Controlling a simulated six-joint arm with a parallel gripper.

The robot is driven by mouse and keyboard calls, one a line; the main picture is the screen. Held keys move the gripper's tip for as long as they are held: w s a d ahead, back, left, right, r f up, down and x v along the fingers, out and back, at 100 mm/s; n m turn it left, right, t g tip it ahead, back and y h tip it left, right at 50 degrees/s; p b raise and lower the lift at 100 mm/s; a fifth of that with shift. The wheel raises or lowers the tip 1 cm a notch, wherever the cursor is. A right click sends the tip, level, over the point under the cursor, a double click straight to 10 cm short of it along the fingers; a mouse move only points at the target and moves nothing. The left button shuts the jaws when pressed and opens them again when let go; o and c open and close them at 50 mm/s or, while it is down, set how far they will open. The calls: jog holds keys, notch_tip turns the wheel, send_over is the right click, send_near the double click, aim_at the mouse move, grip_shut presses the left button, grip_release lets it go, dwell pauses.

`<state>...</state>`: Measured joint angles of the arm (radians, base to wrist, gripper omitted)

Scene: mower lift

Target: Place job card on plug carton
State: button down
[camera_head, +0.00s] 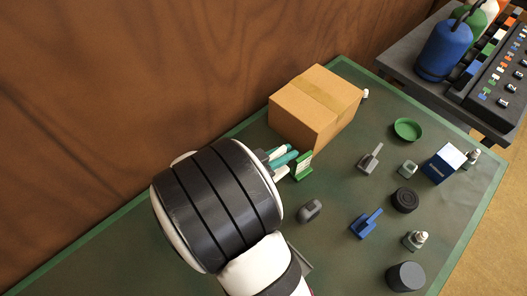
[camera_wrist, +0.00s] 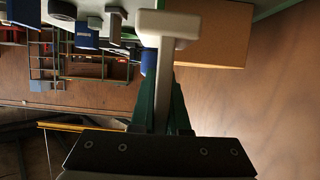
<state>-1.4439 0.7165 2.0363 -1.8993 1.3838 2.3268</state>
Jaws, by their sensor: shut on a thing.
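My gripper (camera_head: 286,162) is at the front left side of the brown cardboard carton (camera_head: 308,123), low beside it. Its green fingers (camera_wrist: 163,100) are shut on a pale T-shaped piece in the wrist view, its crossbar (camera_wrist: 168,28) beyond the fingertips. In the head view a small green and white card (camera_head: 304,166) stands at the fingertips; I take this to be the job card, seen edge-on in the wrist view. The carton (camera_wrist: 218,36) also shows there, right of and behind the crossbar. The carton is closed, with a tape strip along its top. My wrist hides part of the bench.
A blue box with a white top (camera_head: 443,164), a green dish (camera_head: 408,129), a grey part (camera_head: 370,159), a blue part (camera_head: 365,223), dark round pieces (camera_head: 405,200) and a dark cylinder (camera_head: 406,277) stand to the right. A grey lump (camera_head: 310,210) is near my wrist. A wooden wall (camera_head: 150,75) rises behind.

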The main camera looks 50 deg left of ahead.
jog(key=w+d+r, duration=0.3)
jog(key=w+r, duration=0.4)
jog(key=w, duration=0.4)
jog(key=w+d+r, duration=0.2)
jog(key=w+r, duration=0.4)
jog(key=w, duration=0.4)
send_over(318, 106)
notch_tip(318, 106, down, 10)
jog(key=shift+w+f, duration=0.1)
jog(key=shift+f, duration=0.1)
jog(key=shift+f, duration=0.15)
jog(key=c, duration=0.9)
grip_release()
